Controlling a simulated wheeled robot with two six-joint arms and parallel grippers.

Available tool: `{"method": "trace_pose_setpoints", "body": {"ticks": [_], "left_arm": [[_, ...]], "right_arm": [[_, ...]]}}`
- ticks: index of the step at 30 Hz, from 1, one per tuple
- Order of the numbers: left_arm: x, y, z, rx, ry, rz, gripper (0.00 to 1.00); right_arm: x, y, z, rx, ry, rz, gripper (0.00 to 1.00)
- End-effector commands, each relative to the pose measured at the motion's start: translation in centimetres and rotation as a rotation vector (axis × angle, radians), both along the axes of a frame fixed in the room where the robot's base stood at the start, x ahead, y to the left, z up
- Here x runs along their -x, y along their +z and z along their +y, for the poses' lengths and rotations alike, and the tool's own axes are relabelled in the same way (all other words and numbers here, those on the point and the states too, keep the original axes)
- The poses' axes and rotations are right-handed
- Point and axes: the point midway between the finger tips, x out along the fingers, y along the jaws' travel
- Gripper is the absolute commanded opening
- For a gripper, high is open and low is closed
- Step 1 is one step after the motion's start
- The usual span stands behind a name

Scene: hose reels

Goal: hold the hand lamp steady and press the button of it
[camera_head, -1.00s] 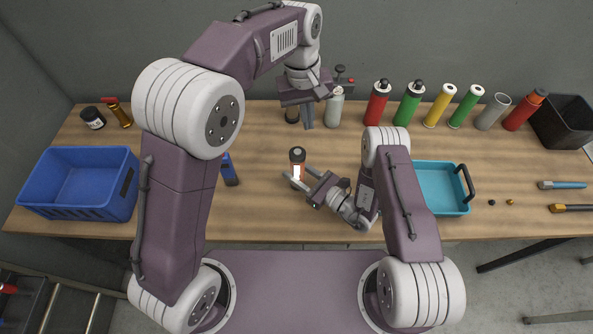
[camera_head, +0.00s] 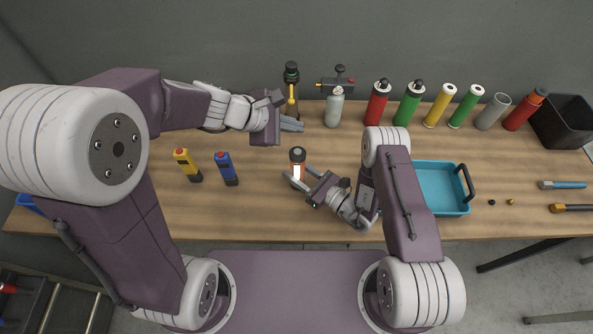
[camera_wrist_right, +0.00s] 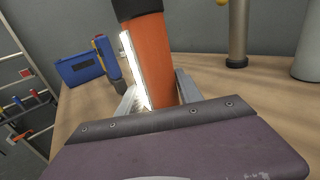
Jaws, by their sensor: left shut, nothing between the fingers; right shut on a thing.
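The hand lamp (camera_head: 297,156) stands upright on the table, an orange body with a dark top and a white light strip. In the right wrist view the lamp (camera_wrist_right: 163,60) rises between my fingers, its top cut off by the frame edge. My right gripper (camera_head: 300,180) is shut on its lower body; its fingers also show in the right wrist view (camera_wrist_right: 158,98). The button cannot be made out clearly. My left gripper (camera_head: 298,125) is shut and empty, fingers pointing right, above and behind the lamp, apart from it.
A yellow tool (camera_head: 187,166) and a blue tool (camera_head: 227,170), both red-topped, stand left of the lamp. A grey bottle (camera_head: 334,108) and several coloured cylinders line the back. A teal tray (camera_head: 441,213) lies right of my right arm. Bare table lies between the lamp and the blue tool.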

Motion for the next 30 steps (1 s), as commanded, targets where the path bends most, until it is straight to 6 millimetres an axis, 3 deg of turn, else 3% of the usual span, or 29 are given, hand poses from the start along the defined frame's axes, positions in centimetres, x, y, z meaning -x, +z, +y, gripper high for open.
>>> {"method": "trace_pose_setpoints", "body": {"ticks": [6, 12, 30], "left_arm": [[0.1, -3.9, 0.0, -0.002, 0.003, 0.008, 0.0], [0.1, -6.1, 0.0, -0.001, 0.0, 0.006, 0.0], [0.0, -6.7, 0.0, -0.002, 0.0, 0.0, 0.0]], "right_arm": [[0.0, 0.0, 0.0, -0.001, 0.0, -0.001, 0.0], [0.0, 0.0, 0.0, -0.001, 0.0, -0.001, 0.0], [0.0, 0.0, 0.0, 0.0, 0.0, 0.0, 0.0]]}}
